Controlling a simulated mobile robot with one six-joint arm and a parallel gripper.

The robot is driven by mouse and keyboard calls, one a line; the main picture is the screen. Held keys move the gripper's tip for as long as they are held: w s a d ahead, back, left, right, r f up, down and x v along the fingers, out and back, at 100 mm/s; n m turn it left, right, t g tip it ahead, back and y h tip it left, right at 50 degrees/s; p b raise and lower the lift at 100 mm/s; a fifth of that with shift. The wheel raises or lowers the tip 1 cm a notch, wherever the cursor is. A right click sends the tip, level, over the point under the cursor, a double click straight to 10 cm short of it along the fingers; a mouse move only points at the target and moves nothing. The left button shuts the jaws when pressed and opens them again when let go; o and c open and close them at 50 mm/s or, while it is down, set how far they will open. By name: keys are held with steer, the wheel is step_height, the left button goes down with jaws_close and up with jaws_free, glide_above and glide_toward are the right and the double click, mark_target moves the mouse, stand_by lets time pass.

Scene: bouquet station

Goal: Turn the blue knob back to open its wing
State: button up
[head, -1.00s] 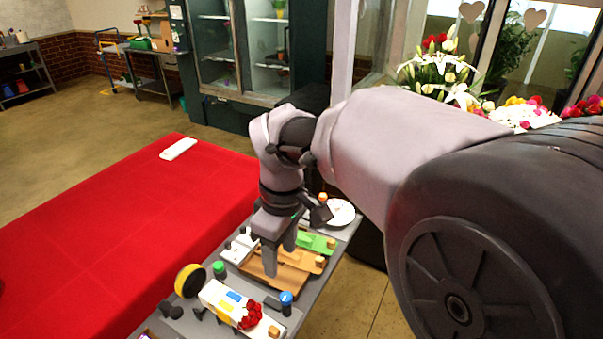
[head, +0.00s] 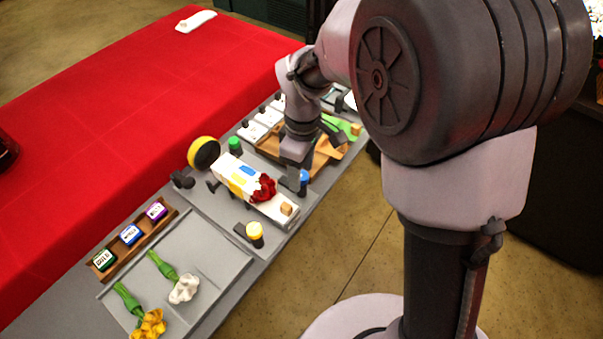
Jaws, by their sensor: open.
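The blue knob (head: 304,177) stands near the right edge of the grey bench, beside the white panel. My gripper (head: 291,176) is open, pointing down just left of the knob. I cannot tell whether a finger touches the knob. The knob's wing is hidden behind my gripper. A yellow knob (head: 255,231) nearer the front has a dark wing (head: 241,231) on its left. A green knob (head: 235,144) stands at the far side of the white panel.
The white panel (head: 289,214) carries red roses (head: 264,188) and blue and yellow patches. A grey tray (head: 205,237) with flowers lies in front. Wooden boards (head: 326,156) lie behind my gripper.

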jaws_close()
steer(key=shift+m, duration=0.3)
steer(key=m+p, duration=0.1)
steer(key=m, duration=0.2)
steer(key=shift+m, duration=0.4)
steer(key=m, duration=0.4)
steer(key=shift+p, duration=0.35)
steer(key=m, duration=0.5)
steer(key=shift+d, duration=0.1)
steer(key=m, duration=0.4)
steer(key=shift+m+t, duration=0.3)
steer(key=shift+m, duration=0.1)
